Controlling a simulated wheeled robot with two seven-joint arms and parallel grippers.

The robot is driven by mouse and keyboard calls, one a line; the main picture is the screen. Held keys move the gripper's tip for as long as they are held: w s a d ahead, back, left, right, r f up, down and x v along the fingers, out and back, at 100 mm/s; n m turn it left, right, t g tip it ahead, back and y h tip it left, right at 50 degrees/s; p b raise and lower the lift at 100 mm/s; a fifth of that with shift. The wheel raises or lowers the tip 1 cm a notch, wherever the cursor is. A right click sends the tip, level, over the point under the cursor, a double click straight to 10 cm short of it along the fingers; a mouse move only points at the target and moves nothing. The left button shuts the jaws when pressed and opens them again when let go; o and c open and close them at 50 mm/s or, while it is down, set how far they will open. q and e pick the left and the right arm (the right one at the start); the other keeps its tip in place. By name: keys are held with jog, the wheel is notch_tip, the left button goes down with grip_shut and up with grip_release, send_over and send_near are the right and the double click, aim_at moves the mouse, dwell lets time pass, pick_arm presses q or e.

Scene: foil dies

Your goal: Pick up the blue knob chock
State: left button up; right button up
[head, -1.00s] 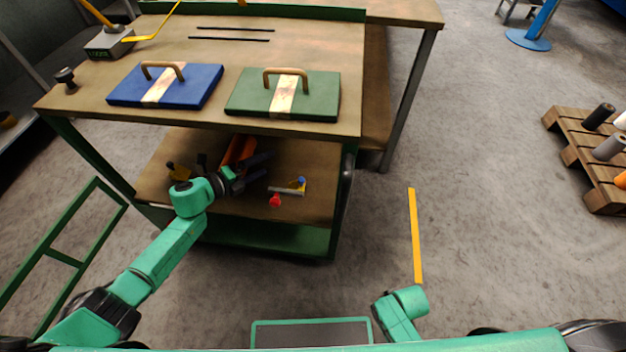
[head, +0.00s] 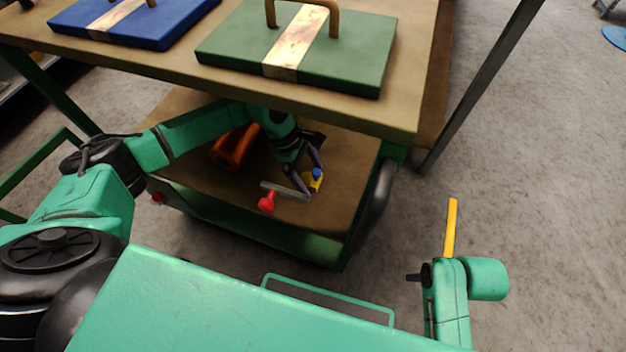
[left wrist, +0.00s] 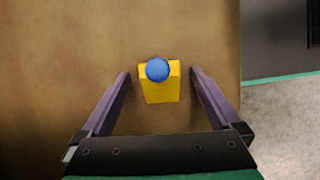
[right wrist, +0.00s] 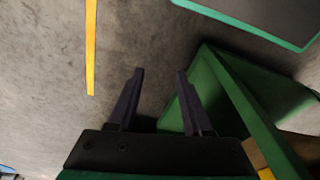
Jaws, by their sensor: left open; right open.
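The blue knob chock is a yellow block (head: 312,183) with a round blue knob (head: 317,173) on top, standing on the lower shelf near its right end. In the left wrist view the yellow block (left wrist: 160,92) and blue knob (left wrist: 157,69) sit between the open fingers of my left gripper (left wrist: 160,78), with a gap on each side. In the head view my left gripper (head: 312,172) reaches under the tabletop, close around the chock. My right gripper (right wrist: 160,72) is open and empty, over the floor beside the green cart frame.
A grey bar (head: 288,191) and a red-knobbed piece (head: 267,201) lie just left of the chock. An orange cylinder (head: 232,148) is further left on the shelf. The tabletop with a green lidded board (head: 350,50) and a blue one (head: 170,20) overhangs the shelf.

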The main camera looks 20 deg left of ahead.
pick_arm(q)
jog(key=c, duration=1.5)
jog(key=shift+r, duration=0.15)
